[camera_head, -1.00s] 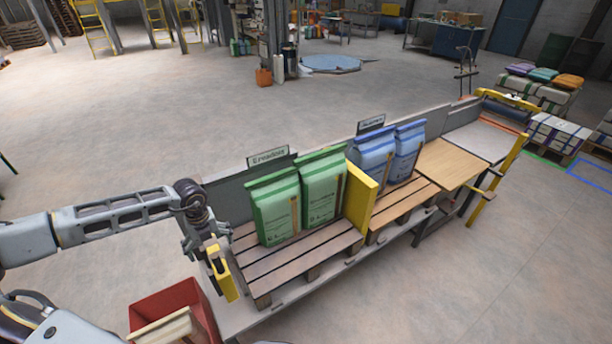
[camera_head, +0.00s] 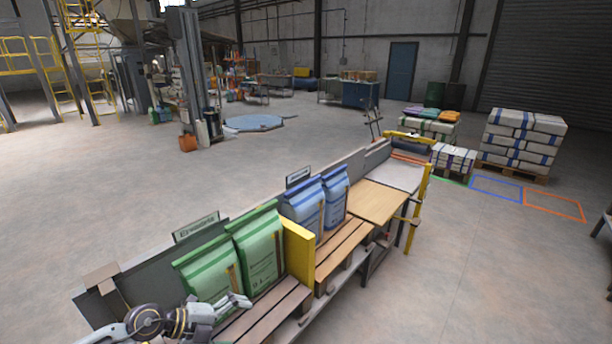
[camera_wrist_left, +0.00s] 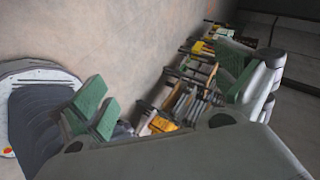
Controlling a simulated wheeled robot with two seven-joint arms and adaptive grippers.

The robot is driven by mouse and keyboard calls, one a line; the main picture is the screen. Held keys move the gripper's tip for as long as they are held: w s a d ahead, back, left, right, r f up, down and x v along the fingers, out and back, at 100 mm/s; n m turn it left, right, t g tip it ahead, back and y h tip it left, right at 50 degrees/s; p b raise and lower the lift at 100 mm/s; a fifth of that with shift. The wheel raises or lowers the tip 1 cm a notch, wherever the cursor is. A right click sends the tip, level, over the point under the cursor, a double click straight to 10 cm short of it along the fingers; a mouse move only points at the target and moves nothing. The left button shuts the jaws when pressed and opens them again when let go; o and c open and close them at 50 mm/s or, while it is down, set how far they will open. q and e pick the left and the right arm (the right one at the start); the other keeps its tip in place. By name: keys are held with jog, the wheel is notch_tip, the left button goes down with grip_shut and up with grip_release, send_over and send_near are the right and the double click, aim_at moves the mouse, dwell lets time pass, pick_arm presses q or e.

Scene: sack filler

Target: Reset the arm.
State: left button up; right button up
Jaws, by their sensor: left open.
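My left arm comes in at the lower left of the head view. Its gripper (camera_head: 236,302) is low in front of the two green sacks and partly covers the lower part of the nearer one. In the left wrist view the two fingers with green pads stand wide apart around the gripper's middle (camera_wrist_left: 165,85), with nothing between them. The nearer green sack (camera_head: 207,270) and the farther green sack (camera_head: 260,250) stand upright on a wooden pallet (camera_head: 268,318). My right gripper is not in view.
Two blue sacks (camera_head: 303,207) stand beyond a yellow divider (camera_head: 299,252) on the bench. A wooden board (camera_head: 376,202) lies farther along. A low grey wall (camera_head: 130,292) runs behind the sacks. Stacked sacks (camera_head: 522,142) stand at the far right. The floor beyond is open.

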pick_arm(q)
jog(key=w+d+r+n+t+y, duration=0.1)
jog(key=w+d+r+n+t, duration=0.15)
jog(key=r+n+t, duration=0.35)
jog(key=w+d+r+n+t, duration=0.1)
jog(key=w+r+n+t, duration=0.4)
jog(key=r, duration=0.3)
jog(key=s+a+f+n+g+y, duration=0.4)
jog(key=s+a+f+n+y, duration=0.3)
jog(key=a+f+n+y, duration=0.5)
jog(key=s+d+f+n+g+h, duration=0.1)
jog(key=s+d+f+g+h, duration=0.2)
jog(key=s, duration=0.5)
jog(key=s+d+f+n+g, duration=0.1)
jog(key=s+f+g, duration=0.35)
jog(key=s, duration=0.35)
notch_tip(320, 180, down, 35)
jog(key=s+g+b, duration=0.2)
jog(key=s, duration=0.1)
jog(key=s+a+f+b, duration=0.1)
jog(key=s+a+f, duration=0.1)
jog(key=s+f, duration=0.8)
jog(key=s+a+f+g+b, duration=0.1)
jog(key=s+a+f, duration=0.1)
jog(key=s+f, duration=0.9)
jog(key=shift+s+m, duration=0.3)
jog(key=shift+m, duration=0.1)
